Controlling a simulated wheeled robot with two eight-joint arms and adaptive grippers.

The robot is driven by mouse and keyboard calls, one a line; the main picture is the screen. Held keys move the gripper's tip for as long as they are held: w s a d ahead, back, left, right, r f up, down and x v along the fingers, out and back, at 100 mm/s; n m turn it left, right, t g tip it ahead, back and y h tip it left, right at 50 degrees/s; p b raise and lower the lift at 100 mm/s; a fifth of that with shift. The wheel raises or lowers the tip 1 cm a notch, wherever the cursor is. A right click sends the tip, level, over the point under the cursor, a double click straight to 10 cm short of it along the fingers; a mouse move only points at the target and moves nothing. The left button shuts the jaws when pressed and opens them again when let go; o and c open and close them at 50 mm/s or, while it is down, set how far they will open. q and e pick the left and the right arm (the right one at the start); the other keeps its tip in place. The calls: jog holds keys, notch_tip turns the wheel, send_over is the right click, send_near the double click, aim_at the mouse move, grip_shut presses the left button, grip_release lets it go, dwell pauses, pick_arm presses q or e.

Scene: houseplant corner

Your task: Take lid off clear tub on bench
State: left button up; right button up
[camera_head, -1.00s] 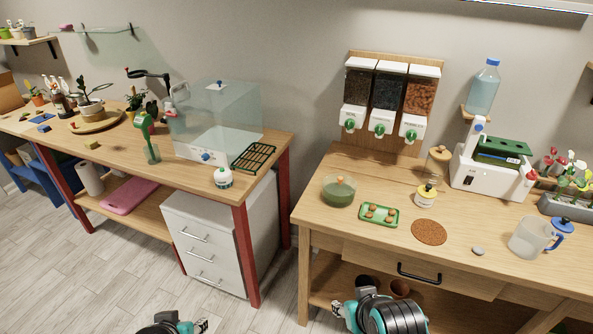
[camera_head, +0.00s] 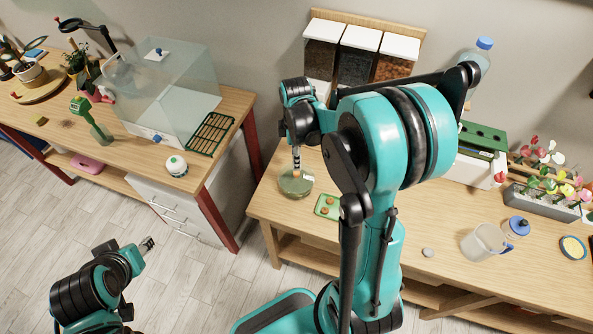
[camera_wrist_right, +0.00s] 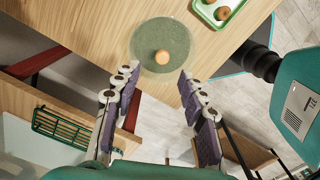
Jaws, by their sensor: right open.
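The clear round tub (camera_head: 290,190) stands on the right-hand bench near its left end, with a green fill showing through it. In the right wrist view I look down on its round lid (camera_wrist_right: 146,38), which has a small orange-brown knob (camera_wrist_right: 162,57) at the middle. My right gripper (camera_head: 297,158) points down above the tub in the head view. In the wrist view its two fingers (camera_wrist_right: 155,95) are wide apart and empty, with the knob beyond the tips, roughly midway between them. My left gripper (camera_head: 148,243) is over the floor, away from both benches; its jaw gap is too small to judge.
A green tray (camera_head: 326,207) with brown pieces lies close beside the tub. A clear jug (camera_head: 484,243) and a grey stone (camera_head: 428,252) are farther right. My right arm hides much of the bench's middle. A green rack (camera_head: 210,133) lies on the left bench.

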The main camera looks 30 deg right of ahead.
aim_at(296, 172)
jog(key=f+b, duration=0.1)
jog(key=f, duration=0.6)
jog(key=shift+s+a+b, duration=0.1)
jog(key=shift+s+b, duration=0.1)
jog(key=shift+b, duration=0.2)
grip_shut()
